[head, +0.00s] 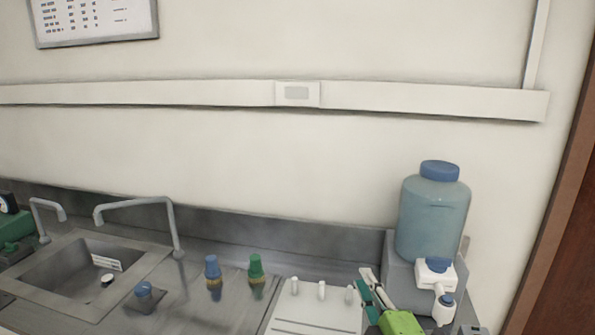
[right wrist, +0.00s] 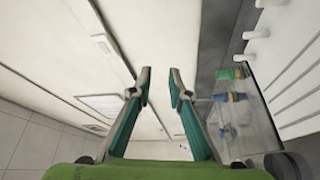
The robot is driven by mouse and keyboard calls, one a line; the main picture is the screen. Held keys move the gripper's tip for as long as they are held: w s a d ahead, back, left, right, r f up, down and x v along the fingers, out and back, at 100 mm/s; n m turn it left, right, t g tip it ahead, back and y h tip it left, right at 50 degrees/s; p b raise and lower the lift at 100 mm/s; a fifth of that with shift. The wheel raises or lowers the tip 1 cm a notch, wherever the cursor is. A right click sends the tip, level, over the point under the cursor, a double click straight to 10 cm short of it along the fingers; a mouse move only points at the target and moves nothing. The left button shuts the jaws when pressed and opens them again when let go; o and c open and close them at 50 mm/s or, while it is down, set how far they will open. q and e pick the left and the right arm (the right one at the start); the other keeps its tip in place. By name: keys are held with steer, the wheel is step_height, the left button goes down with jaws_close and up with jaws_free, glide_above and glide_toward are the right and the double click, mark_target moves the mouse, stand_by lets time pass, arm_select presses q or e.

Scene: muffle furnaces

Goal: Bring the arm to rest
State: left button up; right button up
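My right gripper (head: 366,279) comes in at the bottom of the head view, right of centre, with its bright green body at the lower edge. It is in front of the right side of a white pegged rack and left of the large blue bottle. In the right wrist view my right gripper (right wrist: 160,80) has its two teal fingers apart, with nothing between the tips. The wall shows behind them. My left gripper is in neither view.
A white rack (head: 315,312) with pegs lies by the gripper. A blue-capped water bottle (head: 433,215) stands on the right. A green knob (head: 255,267), a blue knob (head: 212,270), a faucet (head: 140,203) and a sink (head: 75,268) are left.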

steer(key=s+d+f+m+g+h, duration=0.2)
steer(key=s+d+f+m+g, duration=0.15)
steer(key=s+f+m, duration=0.4)
steer(key=s+d+f+m+g+h, duration=0.3)
steer(key=s+f+m+g, duration=0.15)
steer(key=s+f, duration=0.6)
steer(key=s+a+f+m+g+y, duration=0.1)
steer(key=s+f+m+g, duration=0.15)
steer(key=s, duration=0.65)
steer(key=s+f+m+g+y, duration=0.1)
steer(key=s+f+g, duration=0.3)
steer(key=s, duration=0.5)
steer(key=s+f+g+b, duration=0.2)
steer(key=s+f+b, duration=0.1)
steer(key=f, duration=2.8)
steer(key=s+d+f+g+b, duration=0.1)
steer(key=s+d+f+b, duration=0.1)
steer(key=s+f, duration=1.4)
steer(key=shift+s+d+f+h+b, duration=0.3)
steer(key=shift+d+f+b, duration=0.15)
steer(key=shift+f, duration=0.1)
